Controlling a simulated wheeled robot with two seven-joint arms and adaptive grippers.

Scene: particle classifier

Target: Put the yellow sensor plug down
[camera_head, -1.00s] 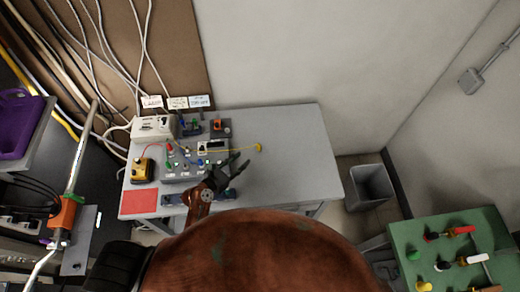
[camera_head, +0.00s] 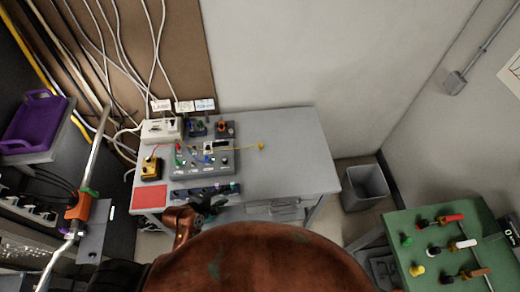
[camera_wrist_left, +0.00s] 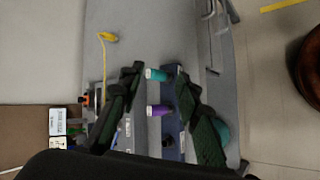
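The yellow sensor plug (camera_head: 261,146) lies on the bare right part of the grey table (camera_head: 300,170). Its thin yellow cable runs left to the instrument panel (camera_head: 190,166). In the left wrist view the plug (camera_wrist_left: 110,37) lies beyond the fingertips, to the upper left, clear of them. My left gripper (camera_head: 205,203) is at the table's front edge, beside the rack (camera_head: 222,190) of coloured plugs. In the wrist view its fingers (camera_wrist_left: 157,72) are spread, with a teal plug (camera_wrist_left: 156,75) and a purple plug (camera_wrist_left: 158,110) showing between them. My right gripper is not visible.
A yellow meter (camera_head: 151,169) and a red mat (camera_head: 148,197) are on the table's left side. A white box (camera_head: 161,130) stands behind. A grey bin (camera_head: 366,187) and a green table (camera_head: 440,245) are at the right.

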